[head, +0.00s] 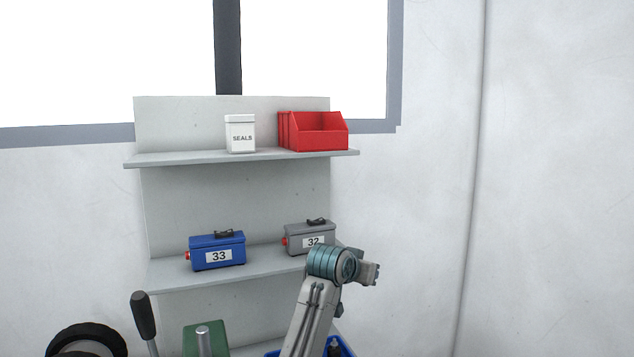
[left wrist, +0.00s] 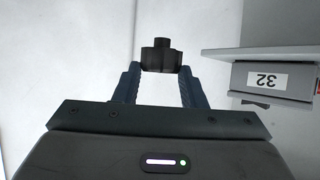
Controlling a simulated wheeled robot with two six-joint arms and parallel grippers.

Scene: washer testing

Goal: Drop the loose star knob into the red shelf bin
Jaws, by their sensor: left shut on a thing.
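The red shelf bin (head: 320,141) stands on the upper shelf in the head view, at its right end, with its open front facing me. The star knob (left wrist: 161,58) is dark with a short stub on top. It shows in the left wrist view between the fingertips of my left gripper (left wrist: 160,75), which is shut on it. The knob cannot be made out there. My right gripper is not in view.
The upper shelf (head: 190,159) also holds a white SEALS canister (head: 240,135) left of the bin. The lower shelf holds a blue box 33 (head: 217,252) and a grey box 32 (head: 298,237), close to my arm. A bare wall (head: 560,180) lies to the right.

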